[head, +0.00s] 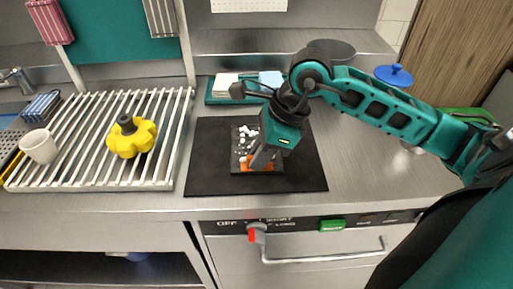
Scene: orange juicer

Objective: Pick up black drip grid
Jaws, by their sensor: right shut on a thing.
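The black drip grid (237,158) is a small dark panel with white bits showing over it, on the black mat (215,165). An orange part (245,168) shows at its front edge. My right gripper (260,163) reaches down from the right, fingers pointing down, and is shut on the grid near its front right. The gripper hides the right part of the grid, and its exact contact is too small to make out. I cannot tell whether the grid is clear of the mat. My left gripper is not in view.
A white slatted rack (75,150) on the left holds a yellow lobed part (130,138) and a white cup (39,146). A teal tray (217,99) with white and blue items stands behind the mat. A blue-lidded container (394,76) is at the right. The counter right of the mat is clear.

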